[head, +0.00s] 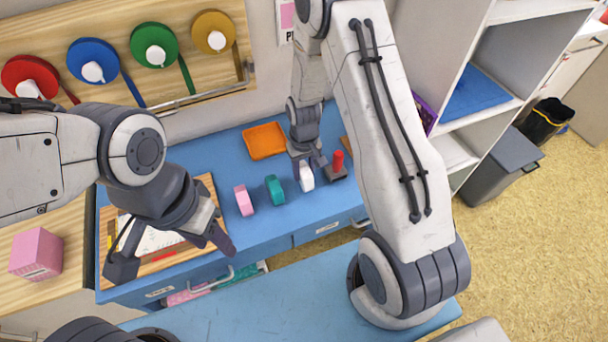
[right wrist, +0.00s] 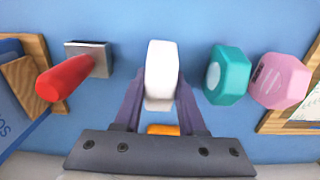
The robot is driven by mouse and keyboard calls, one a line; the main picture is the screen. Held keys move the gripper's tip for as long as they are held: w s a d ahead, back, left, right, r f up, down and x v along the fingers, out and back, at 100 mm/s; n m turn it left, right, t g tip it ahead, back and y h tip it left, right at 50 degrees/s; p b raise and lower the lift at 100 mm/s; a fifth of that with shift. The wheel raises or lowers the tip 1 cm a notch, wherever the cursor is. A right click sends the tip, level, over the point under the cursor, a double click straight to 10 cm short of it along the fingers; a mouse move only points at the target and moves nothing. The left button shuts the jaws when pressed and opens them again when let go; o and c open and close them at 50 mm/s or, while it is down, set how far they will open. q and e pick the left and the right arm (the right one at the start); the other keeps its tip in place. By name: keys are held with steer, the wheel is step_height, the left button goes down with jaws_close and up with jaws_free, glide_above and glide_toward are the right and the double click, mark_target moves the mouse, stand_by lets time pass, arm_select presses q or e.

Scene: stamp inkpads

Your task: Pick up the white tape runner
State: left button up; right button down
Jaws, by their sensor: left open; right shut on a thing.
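The white tape runner (head: 307,181) is on or just above the blue table, between the teal tape runner and a red-handled stamp. In the right wrist view the white tape runner (right wrist: 161,70) stands between the two fingers. My right gripper (head: 308,166) is shut on it; the fingers (right wrist: 160,108) touch its sides. Whether its base touches the table I cannot tell. My left gripper (head: 173,253) is open and empty over the wooden board at the left.
The teal tape runner (head: 274,190) and the pink tape runner (head: 243,201) stand to the left. The red-handled stamp (head: 338,160) is close on the right. An orange tray (head: 264,141) lies behind. A wooden board (head: 206,183) with paper lies left. Tape rolls hang on the wall.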

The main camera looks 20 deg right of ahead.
mark_target(308, 170)
steer(key=r, duration=0.2)
steer(key=s+d+r, duration=0.1)
steer(key=shift+b, duration=0.4)
steer(key=s+d+r+b, duration=0.1)
steer(key=s+d+r, duration=0.5)
steer(key=s, duration=0.2)
steer(key=shift+s, duration=0.2)
steer(key=c, duration=1.4)
jaws_free()
jaws_close()
steer(key=w+a+f, duration=0.1)
steer(key=a+f, duration=0.1)
steer(key=w+a+f, duration=0.2)
steer(key=a+f, duration=0.1)
steer(key=w+a+f, duration=0.2)
steer(key=f, duration=0.1)
steer(key=shift+a+f, duration=0.1)
steer(key=shift+a, duration=0.1)
steer(key=shift+d, duration=0.15)
